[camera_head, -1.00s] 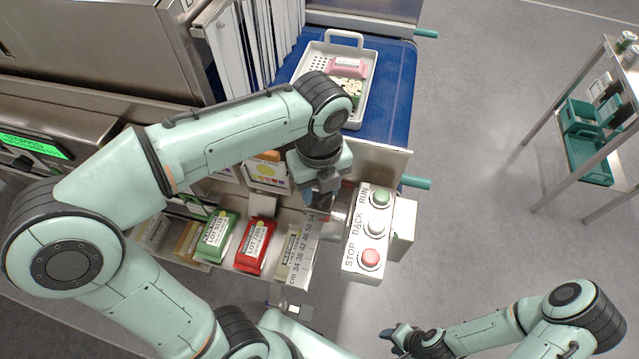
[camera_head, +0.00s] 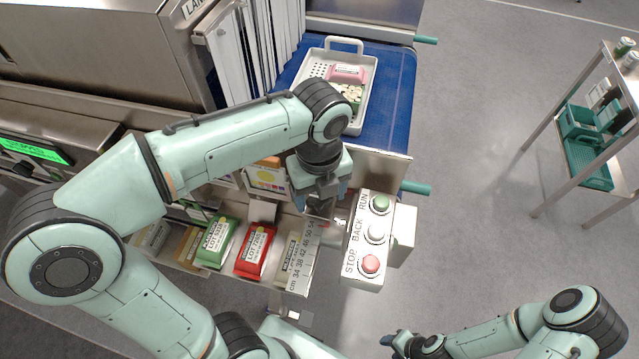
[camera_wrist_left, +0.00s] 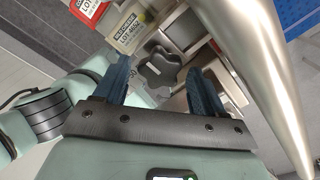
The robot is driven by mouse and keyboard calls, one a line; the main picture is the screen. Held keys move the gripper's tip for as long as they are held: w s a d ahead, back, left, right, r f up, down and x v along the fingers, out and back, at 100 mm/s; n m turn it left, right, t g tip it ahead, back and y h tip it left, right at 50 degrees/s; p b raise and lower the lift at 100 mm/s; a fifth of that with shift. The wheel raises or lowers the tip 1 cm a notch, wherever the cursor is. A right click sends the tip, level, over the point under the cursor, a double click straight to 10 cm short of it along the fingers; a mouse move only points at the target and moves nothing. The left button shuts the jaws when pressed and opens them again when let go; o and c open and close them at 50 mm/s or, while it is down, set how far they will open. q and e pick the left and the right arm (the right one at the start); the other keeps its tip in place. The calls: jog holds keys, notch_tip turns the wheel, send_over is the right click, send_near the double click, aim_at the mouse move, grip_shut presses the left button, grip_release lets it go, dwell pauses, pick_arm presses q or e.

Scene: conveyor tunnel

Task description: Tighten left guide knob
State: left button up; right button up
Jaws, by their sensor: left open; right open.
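A dark lobed knob (camera_wrist_left: 160,73) shows in the left wrist view, on a metal bracket. It lies between the two blue fingers of my left gripper (camera_wrist_left: 159,80), which is open with gaps on both sides. I cannot tell whether the fingers reach down around it. In the head view my left gripper (camera_head: 320,199) points down at the guide area left of the button panel, and it mostly hides the knob there. My right gripper (camera_head: 391,339) is open and empty at the bottom, away from the machine.
A button panel (camera_head: 353,238) with RUN, BACK and STOP buttons stands just right of my left gripper. A tray (camera_head: 367,107) lies on the blue belt (camera_head: 396,97). A metal rail (camera_wrist_left: 262,75) passes close by.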

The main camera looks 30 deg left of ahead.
pick_arm(q)
notch_tip(320, 180, up, 13)
jog(key=p, duration=0.1)
jog(key=shift+r+p, duration=0.2)
jog(key=shift+p, duration=0.2)
pick_arm(e)
jog(key=w+r, duration=0.2)
jog(key=shift+w+r, duration=0.15)
jog(key=shift+w, duration=0.15)
jog(key=shift+s, duration=0.1)
